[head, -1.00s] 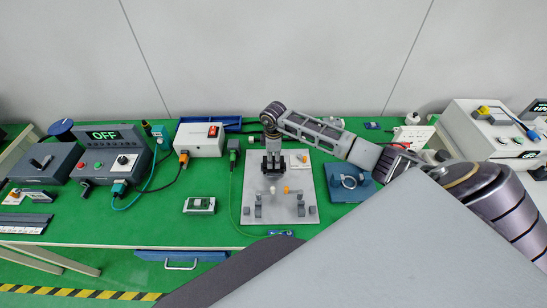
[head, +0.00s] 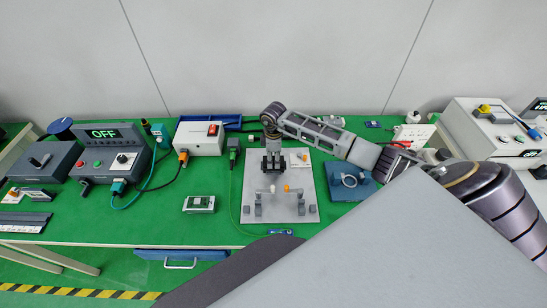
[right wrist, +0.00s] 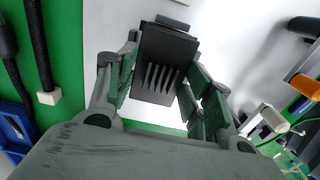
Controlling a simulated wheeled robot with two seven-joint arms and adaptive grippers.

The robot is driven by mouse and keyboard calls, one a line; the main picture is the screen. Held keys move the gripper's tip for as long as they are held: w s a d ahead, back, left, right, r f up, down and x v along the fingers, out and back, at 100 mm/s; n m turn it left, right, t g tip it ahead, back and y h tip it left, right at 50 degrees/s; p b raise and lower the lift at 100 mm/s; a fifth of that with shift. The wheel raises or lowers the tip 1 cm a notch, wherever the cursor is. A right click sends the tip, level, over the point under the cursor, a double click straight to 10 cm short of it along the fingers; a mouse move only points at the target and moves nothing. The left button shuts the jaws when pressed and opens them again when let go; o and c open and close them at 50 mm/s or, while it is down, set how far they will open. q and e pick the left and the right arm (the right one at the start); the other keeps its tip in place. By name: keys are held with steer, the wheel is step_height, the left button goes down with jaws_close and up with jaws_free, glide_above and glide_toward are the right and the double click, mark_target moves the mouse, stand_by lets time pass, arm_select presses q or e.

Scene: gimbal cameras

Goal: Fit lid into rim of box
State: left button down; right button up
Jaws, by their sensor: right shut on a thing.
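My right gripper (head: 271,150) is above the back of a light grey fixture plate (head: 281,209) in the head view, pointing down. In the right wrist view its fingers (right wrist: 160,75) are shut on a black slotted piece (right wrist: 165,60), which looks like the lid. The piece also shows dark below the gripper in the head view (head: 272,164). Whether it touches the plate is unclear. A small pale rimmed case with green inside (head: 199,204) lies left of the plate; I cannot tell if it is the box. No other clear box rim shows. My left gripper is not in view.
Grey clamps and an orange-tipped part (head: 287,188) stand on the plate. A white switch box (head: 201,139) and a control box reading OFF (head: 110,150) are to the left. A blue fixture (head: 352,185) is to the right. Green table (head: 180,225) is clear around the small case.

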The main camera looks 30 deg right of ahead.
steer(key=shift+f, duration=0.45)
steer(key=o, duration=1.1)
steer(key=shift+r, duration=6)
